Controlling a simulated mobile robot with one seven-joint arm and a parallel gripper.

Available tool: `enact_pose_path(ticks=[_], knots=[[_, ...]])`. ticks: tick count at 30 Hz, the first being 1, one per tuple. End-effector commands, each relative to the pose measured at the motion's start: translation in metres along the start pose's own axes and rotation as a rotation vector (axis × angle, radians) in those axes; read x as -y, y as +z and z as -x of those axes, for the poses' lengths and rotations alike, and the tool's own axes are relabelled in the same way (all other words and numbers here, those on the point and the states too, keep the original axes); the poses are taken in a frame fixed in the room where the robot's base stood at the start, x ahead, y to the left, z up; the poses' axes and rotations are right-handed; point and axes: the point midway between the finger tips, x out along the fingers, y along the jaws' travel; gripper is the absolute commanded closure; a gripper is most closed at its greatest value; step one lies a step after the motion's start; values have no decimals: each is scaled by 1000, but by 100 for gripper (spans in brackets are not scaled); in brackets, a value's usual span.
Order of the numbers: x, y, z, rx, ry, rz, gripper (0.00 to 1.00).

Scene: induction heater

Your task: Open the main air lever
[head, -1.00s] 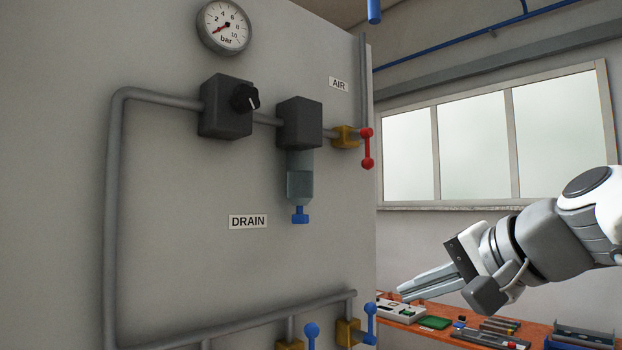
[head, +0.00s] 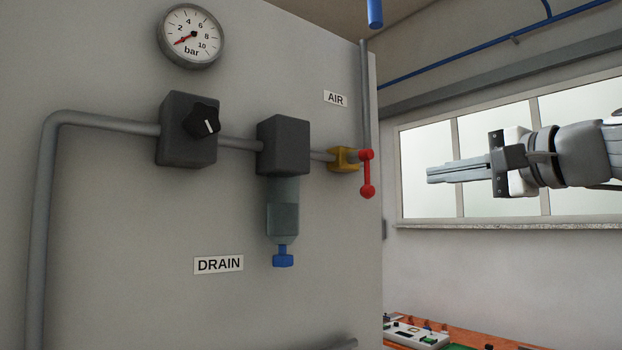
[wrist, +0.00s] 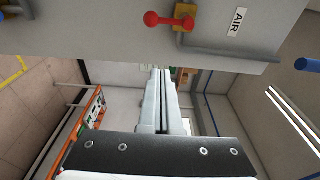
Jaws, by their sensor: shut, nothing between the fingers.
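The main air lever is the red handle (head: 367,174) on a yellow valve body (head: 344,159), near the right edge of the grey panel, below the AIR label (head: 335,99). In the head view the handle hangs vertically. It also shows as a red handle (wrist: 170,20) at the top of the wrist view. My gripper (head: 429,174) is to the right of the lever in the head view, pointing left, at about the lever's height and clear of it. Its fingers (wrist: 160,76) are together and empty in the wrist view.
The pressure gauge (head: 191,36) has its needle near the low end. A dark regulator with a knob (head: 203,120) and a filter bowl (head: 283,206) with a blue drain knob sit left of the lever. A workbench (head: 462,336) with several items stands below right. The space between gripper and lever looks free.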

Motion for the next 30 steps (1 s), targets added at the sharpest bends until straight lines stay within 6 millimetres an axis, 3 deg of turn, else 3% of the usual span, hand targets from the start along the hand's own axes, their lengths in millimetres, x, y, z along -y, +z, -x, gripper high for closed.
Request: enact_pose_path(ticks=[10,14,28,30], knots=[[0,0,-1,0,-1,0,100],[1,0,-10,1,1,-1,100],[2,0,-104,3,1,-2,100],[3,12,-96,0,-3,1,100]])
